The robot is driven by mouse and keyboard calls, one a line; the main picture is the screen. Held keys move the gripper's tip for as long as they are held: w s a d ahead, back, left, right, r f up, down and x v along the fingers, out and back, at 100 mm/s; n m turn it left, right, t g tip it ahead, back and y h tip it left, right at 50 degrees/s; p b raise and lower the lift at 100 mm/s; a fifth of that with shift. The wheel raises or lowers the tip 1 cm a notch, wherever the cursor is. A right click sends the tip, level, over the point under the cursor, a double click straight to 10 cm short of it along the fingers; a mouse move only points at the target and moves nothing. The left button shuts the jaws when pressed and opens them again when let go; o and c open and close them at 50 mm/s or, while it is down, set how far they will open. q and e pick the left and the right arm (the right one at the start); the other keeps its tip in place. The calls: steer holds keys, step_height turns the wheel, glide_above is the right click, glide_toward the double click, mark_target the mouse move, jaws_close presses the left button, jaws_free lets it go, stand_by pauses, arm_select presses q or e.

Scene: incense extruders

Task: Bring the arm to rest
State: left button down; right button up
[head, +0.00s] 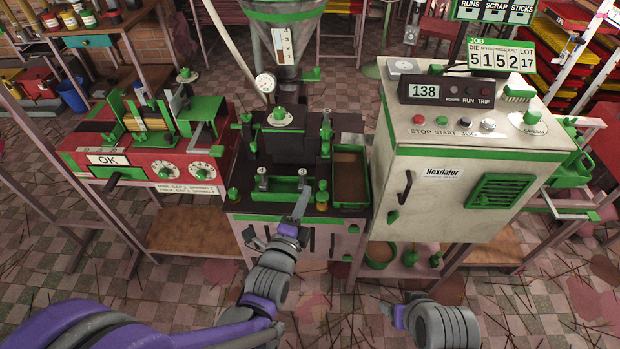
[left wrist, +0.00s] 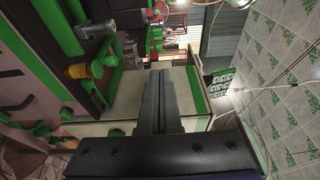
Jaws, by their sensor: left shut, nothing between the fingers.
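My left gripper (head: 301,205) is shut and empty in the head view. Its arm reaches in from the lower left, and the fingers point up in front of the black and green extruder (head: 283,150). They appear close to the extruder's front edge; I cannot tell whether they touch it. In the left wrist view the closed dark fingers (left wrist: 160,95) lie together with nothing between them. Part of my right arm, with what looks like the right gripper (head: 386,309), shows low in the head view; its finger state is unclear.
A white control cabinet (head: 440,200) with a 138 display stands right of the extruder. A red machine (head: 130,165) with dials stands left. A green-rimmed tray (head: 350,178) sits beside the extruder. The checkered floor (head: 60,240) is littered with thin sticks.

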steer(key=shift+w, duration=0.1)
step_height(320, 180, up, 8)
steer(key=w+p, duration=0.1)
steer(key=p, duration=0.6)
steer(key=shift+w, duration=0.3)
arm_select(q)
steer(key=s+a+n+g+y, duration=0.2)
steer(key=s+a+n+g, duration=0.4)
steer(key=s+n, duration=0.4)
steer(key=s+a+r+n+g+y, duration=0.1)
steer(key=s+a+n+g+y, duration=0.1)
steer(key=s+a+n+g, duration=0.4)
steer(key=s+a+n, duration=0.2)
steer(key=s+n, duration=0.2)
steer(key=n, duration=0.1)
steer(key=shift+y, duration=0.3)
arm_select(e)
steer(key=shift+d+r, duration=0.1)
steer(key=c, duration=0.3)
